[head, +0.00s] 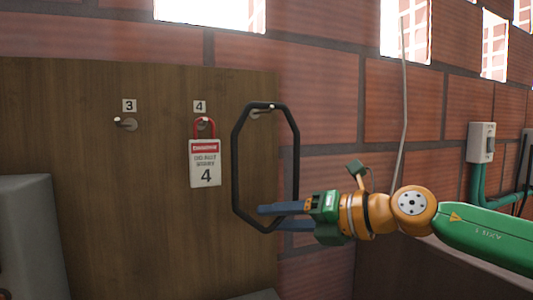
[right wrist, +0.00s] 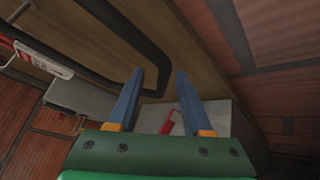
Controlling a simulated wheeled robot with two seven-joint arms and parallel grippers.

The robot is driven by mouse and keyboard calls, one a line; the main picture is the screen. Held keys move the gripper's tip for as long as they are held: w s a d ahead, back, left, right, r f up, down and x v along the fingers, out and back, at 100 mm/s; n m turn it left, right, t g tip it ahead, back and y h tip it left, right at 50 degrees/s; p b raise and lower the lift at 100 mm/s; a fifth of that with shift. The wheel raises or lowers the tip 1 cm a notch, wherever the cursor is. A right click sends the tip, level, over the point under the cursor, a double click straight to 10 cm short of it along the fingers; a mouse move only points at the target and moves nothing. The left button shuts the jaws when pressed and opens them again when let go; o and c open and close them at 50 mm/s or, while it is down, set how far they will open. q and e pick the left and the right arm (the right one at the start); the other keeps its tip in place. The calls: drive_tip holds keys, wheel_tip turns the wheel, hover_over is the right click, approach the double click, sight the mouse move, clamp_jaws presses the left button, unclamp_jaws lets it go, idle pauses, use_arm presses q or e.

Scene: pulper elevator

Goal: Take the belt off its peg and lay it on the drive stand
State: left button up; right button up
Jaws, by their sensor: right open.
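The belt (head: 235,160), a black elongated loop with angled corners, hangs from a peg (head: 262,110) at the right edge of the wooden board. My right gripper (head: 272,217) is open at the belt's lower end, its blue fingers overlapping the loop in the head view. In the right wrist view, a lower bend of the belt (right wrist: 151,94) shows between the open fingers (right wrist: 159,74); I cannot tell whether they touch it. I cannot identify the drive stand for certain. My left gripper is not in view.
The wooden board (head: 90,200) has an empty peg (head: 126,124) under label 3. A red padlock with a danger tag (head: 205,164) hangs at peg 4, left of the belt. A grey rounded body (head: 30,235) stands lower left. A switch box (head: 482,143) is on the brick wall.

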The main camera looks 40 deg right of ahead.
drive_tip(key=shift+w+d+f, duration=0.15)
drive_tip(key=shift+f, duration=0.05)
drive_tip(key=shift+s+r, duration=0.2)
drive_tip(key=shift+s, duration=0.1)
clamp_jaws()
drive_tip(key=shift+w, duration=0.1)
